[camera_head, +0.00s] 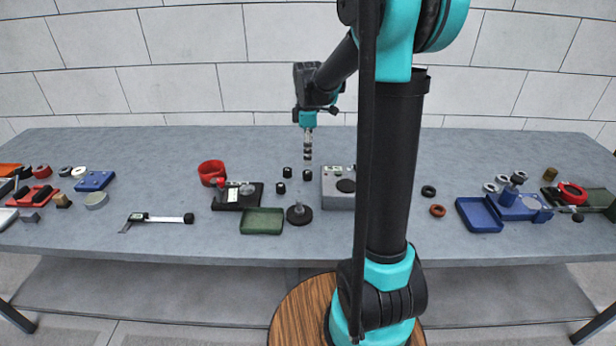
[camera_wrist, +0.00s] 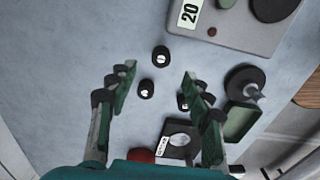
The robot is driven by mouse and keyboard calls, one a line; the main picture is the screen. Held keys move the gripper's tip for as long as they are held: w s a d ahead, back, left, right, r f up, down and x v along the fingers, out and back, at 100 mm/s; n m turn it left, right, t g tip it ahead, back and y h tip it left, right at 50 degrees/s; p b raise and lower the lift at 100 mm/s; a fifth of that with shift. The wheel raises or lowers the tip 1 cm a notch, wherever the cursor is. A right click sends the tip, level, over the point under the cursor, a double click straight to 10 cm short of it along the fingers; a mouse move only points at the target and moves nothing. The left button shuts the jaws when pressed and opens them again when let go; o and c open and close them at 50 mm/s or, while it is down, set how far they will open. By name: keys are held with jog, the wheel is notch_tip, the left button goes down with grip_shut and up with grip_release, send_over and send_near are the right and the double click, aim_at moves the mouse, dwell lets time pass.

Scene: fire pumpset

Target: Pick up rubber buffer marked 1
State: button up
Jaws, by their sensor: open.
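Three small black rubber buffers stand upright on the grey table: one (camera_head: 307,175) nearest the grey box, one (camera_head: 287,172) to its left, and one (camera_head: 280,188) nearer the front. In the wrist view they show as the upper buffer (camera_wrist: 161,57), the middle buffer (camera_wrist: 146,89) and one partly hidden by the right finger (camera_wrist: 183,102). Their tops carry white marks too small to read surely. My gripper (camera_head: 307,157) points down just above them. In the wrist view its green-padded fingers (camera_wrist: 159,74) are apart and empty.
The grey box (camera_head: 338,200) stands close right of the buffers. A round black base with a stem (camera_head: 299,215), a green tray (camera_head: 262,222) and a black fixture (camera_head: 228,197) lie in front and left. The table behind is clear.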

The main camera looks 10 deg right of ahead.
aim_at(307, 172)
notch_tip(307, 172, down, 8)
jog(key=shift+a+f, duration=0.1)
jog(key=shift+a, duration=0.05)
jog(key=shift+s, duration=0.1)
dwell(0.4)
jog(key=c, duration=1)
